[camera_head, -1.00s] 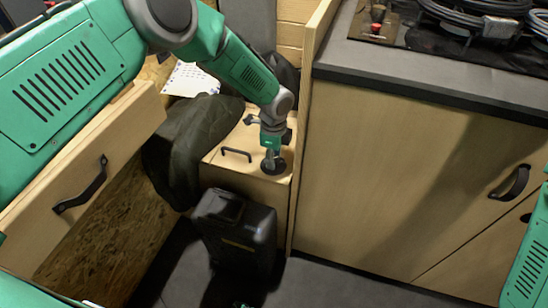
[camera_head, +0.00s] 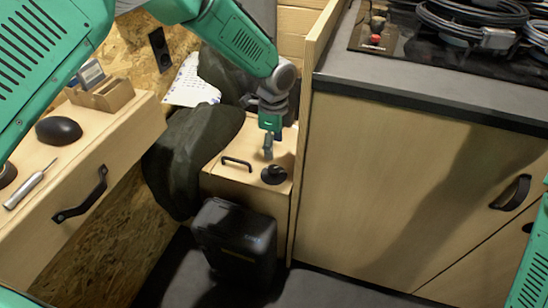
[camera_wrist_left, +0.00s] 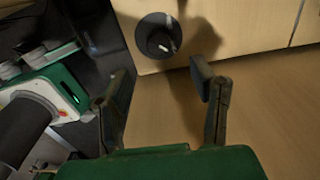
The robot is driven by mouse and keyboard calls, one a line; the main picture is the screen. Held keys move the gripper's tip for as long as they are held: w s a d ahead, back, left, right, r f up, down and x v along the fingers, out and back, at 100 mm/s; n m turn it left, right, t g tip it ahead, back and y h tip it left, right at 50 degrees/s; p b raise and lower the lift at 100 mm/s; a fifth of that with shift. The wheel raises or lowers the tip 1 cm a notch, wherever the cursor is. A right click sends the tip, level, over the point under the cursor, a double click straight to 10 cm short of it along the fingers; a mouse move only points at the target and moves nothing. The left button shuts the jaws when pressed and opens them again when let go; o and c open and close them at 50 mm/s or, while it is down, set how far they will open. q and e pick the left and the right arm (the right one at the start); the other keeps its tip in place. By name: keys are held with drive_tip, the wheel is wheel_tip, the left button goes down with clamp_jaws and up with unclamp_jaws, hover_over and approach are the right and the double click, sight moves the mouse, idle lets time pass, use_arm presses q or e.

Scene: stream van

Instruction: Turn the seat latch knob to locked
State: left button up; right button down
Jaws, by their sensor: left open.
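The seat latch knob (camera_head: 274,175) is a round black knob on the top of a light wooden seat box (camera_head: 222,178), near its right front corner. It shows in full in the head view. In the left wrist view the knob (camera_wrist_left: 157,35) lies at the top, with a short pale mark on its face. My left gripper (camera_head: 268,153) is above and just behind the knob, apart from it. In the left wrist view its two fingers (camera_wrist_left: 157,88) stand wide apart with nothing between them. My right gripper is out of view.
A black handle (camera_head: 236,162) sits left of the knob on the box. A black case (camera_head: 235,240) stands on the floor in front. A dark draped cloth (camera_head: 185,160) is at the left, and a wooden cabinet (camera_head: 390,185) and upright panel are close on the right.

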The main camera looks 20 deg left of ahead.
use_arm(q)
wheel_tip(320, 180, up, 3)
drive_tip(key=shift+f, duration=0.2)
drive_tip(key=s+a+f+n+h+p, duration=0.1)
drive_tip(key=s+f+n, duration=0.4)
drive_tip(key=s, duration=0.5)
drive_tip(key=s+a+f+n+h+p, duration=0.1)
drive_tip(key=s+f+n+p, duration=0.15)
drive_tip(key=s+f, duration=0.6)
drive_tip(key=s+a+r+n, duration=0.1)
drive_tip(key=s+a+n, duration=0.2)
drive_tip(key=s, duration=0.3)
drive_tip(key=s+a+r+n+y+p, duration=0.1)
drive_tip(key=s+a+n, duration=0.2)
drive_tip(key=s, duration=0.3)
drive_tip(key=s+a+r+n+y, duration=0.1)
drive_tip(key=s+a+r+n, duration=0.1)
drive_tip(key=s, duration=0.4)
drive_tip(key=shift+s+a+n+t, duration=0.3)
drive_tip(key=shift+a+n, duration=0.4)
drive_tip(key=shift+n, duration=0.55)
drive_tip(key=shift+r, duration=0.1)
